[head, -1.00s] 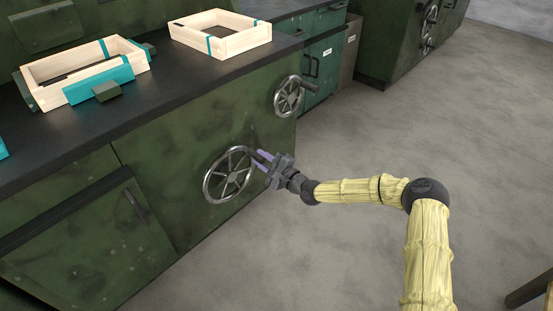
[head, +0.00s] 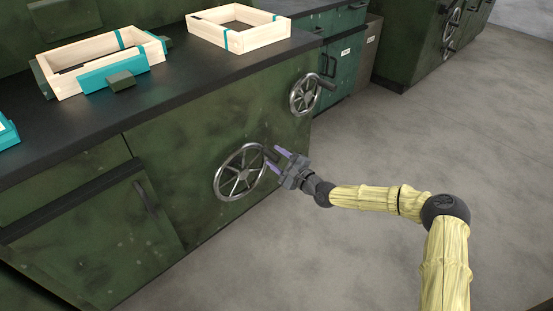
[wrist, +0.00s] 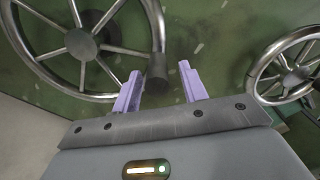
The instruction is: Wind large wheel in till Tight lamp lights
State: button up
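The large wheel (head: 240,172), a grey spoked handwheel, is on the green cabinet front. It also shows at the upper left of the wrist view (wrist: 82,44). Its dark handle (wrist: 158,68) stands out from the rim on the right side. My gripper (head: 277,159) is at this handle. In the wrist view the two lilac fingers (wrist: 160,88) are apart, one on each side of the handle's end, with gaps showing. The gripper is open and not clamped on it. I see no Tight lamp in either view.
A smaller handwheel (head: 304,95) is higher up to the right; its rim shows at the right of the wrist view (wrist: 290,68). Wooden frames (head: 238,28) with teal parts lie on the dark worktop (head: 190,78). The grey floor (head: 400,130) to the right is clear.

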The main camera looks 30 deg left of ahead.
jog(key=shift+s+d, duration=0.1)
jog(key=p+v, duration=0.5)
jog(key=v, duration=1.2)
jog(key=shift+d+p, duration=0.15)
jog(key=shift+p, duration=0.2)
